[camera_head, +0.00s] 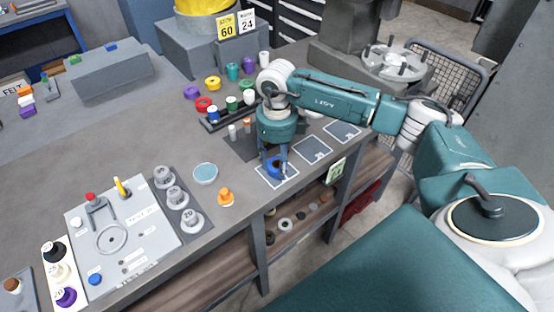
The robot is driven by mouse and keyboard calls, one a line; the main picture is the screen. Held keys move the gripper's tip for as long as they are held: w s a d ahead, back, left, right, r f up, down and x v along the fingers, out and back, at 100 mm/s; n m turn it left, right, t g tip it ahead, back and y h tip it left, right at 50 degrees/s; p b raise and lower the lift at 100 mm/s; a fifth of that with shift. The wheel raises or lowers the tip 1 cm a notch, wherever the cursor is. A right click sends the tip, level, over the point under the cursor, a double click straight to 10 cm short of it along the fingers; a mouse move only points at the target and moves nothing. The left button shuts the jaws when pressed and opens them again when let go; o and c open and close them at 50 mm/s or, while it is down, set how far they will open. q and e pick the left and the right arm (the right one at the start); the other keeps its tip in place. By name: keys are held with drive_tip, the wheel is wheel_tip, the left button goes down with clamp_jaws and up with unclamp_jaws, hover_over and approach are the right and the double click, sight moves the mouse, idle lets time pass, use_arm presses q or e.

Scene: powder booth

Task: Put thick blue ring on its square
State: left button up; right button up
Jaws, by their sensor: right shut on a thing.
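The thick blue ring (273,169) is in my right gripper (275,165), which points down over a dark square with a pale outline (286,180) near the table's front edge. The gripper is shut on the ring and covers part of it. The ring is over or on this square; I cannot tell whether it touches the surface. Two more outlined squares, a middle one (313,151) and a far one (342,131), lie to the right in a row. My left gripper is not in view.
An orange knobbed piece (226,197) and a light blue dish (205,174) stand left of the square. A dark rack (212,126) with coloured pieces is behind my gripper. Grey weights (175,195) and a control panel (112,237) are further left.

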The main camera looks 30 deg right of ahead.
drive_tip(key=shift+f, duration=0.2)
drive_tip(key=o, duration=1.4)
drive_tip(key=shift+r, duration=0.1)
drive_tip(key=shift+c, duration=0.2)
